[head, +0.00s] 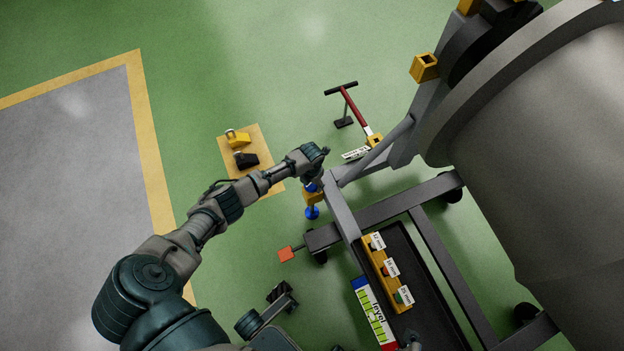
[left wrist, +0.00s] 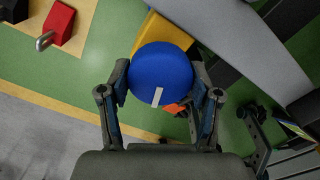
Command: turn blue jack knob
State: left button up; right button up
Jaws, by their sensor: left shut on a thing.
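The blue jack knob (left wrist: 161,75) is a round blue cap with a white mark near its lower edge in the left wrist view. My left gripper (left wrist: 160,100) is shut on it, one finger at each side. In the head view the left gripper (head: 314,172) is over the top of the jack at the stand's corner and hides most of the knob. The jack's yellow bracket (head: 313,197) and blue foot (head: 312,212) show below. A part of my right arm, probably its gripper (head: 283,295), shows at the bottom; its jaws are unclear.
The grey stand frame (head: 343,215) carries the large engine (head: 540,150) at right. A red-handled tow bar (head: 355,110) is beyond. A tan mat (head: 265,140) holds padlocks.

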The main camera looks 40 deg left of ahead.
pick_arm(q)
jog(key=o, duration=1.1)
jog(key=shift+w+a+r, duration=0.1)
jog(key=shift+w+r, duration=0.1)
jog(key=shift+o, duration=0.2)
jog(key=shift+s+f, duration=0.1)
jog(key=shift+r, duration=0.25)
notch_tip(320, 180, up, 11)
jog(key=shift+r, duration=0.15)
